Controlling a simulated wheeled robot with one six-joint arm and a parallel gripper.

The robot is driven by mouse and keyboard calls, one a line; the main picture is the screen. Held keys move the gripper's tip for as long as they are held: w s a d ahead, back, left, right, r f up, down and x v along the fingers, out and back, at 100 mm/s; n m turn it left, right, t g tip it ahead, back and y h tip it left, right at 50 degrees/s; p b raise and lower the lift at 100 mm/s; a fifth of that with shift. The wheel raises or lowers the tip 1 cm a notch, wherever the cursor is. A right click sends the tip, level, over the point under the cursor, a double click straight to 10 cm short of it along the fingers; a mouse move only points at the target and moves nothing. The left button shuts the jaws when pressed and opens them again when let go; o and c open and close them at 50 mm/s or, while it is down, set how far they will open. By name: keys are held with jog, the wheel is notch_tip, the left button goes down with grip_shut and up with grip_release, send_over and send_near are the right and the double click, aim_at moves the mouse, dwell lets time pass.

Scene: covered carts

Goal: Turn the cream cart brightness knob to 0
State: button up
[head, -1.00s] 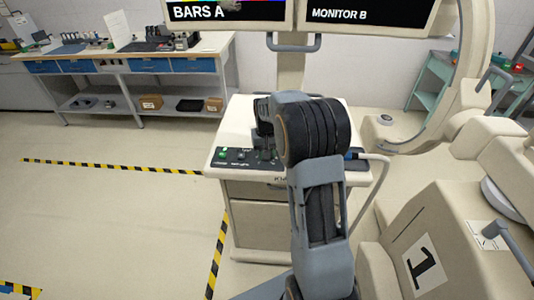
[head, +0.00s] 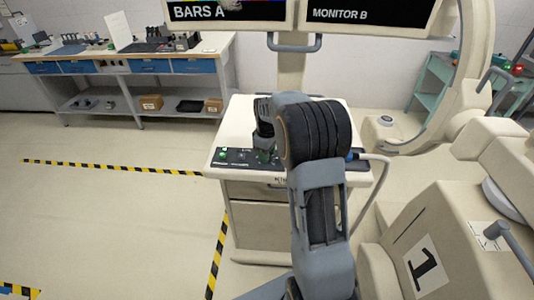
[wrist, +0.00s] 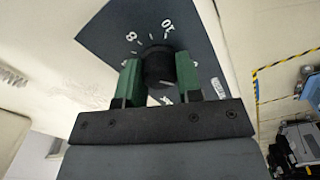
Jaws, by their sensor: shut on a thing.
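The cream cart (head: 262,218) stands ahead of me, with a dark control panel (head: 236,157) along its top front edge. In the wrist view the black brightness knob (wrist: 157,58) sits on a dark dial plate (wrist: 112,30) with white marks, with 8 and 10 readable. My gripper (wrist: 158,72) has its green fingers on both sides of the knob, shut on it. A pale line shows low on the knob, but its reading is hard to tell. In the head view my arm hides most of the panel's right part and the knob.
Monitor A (head: 228,11) and monitor B (head: 365,14) stand above the cart. A large cream machine (head: 410,245) and a curved arm are close on the right. A workbench (head: 130,60) stands at the back left. The floor at left is clear, with striped tape.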

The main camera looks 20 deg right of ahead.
jog(key=shift+s+n, duration=0.1)
jog(key=shift+n, duration=0.7)
jog(key=o, duration=0.9)
jog(key=shift+o, duration=0.2)
notch_tip(320, 180, up, 14)
jog(key=shift+f, duration=0.1)
dwell(0.5)
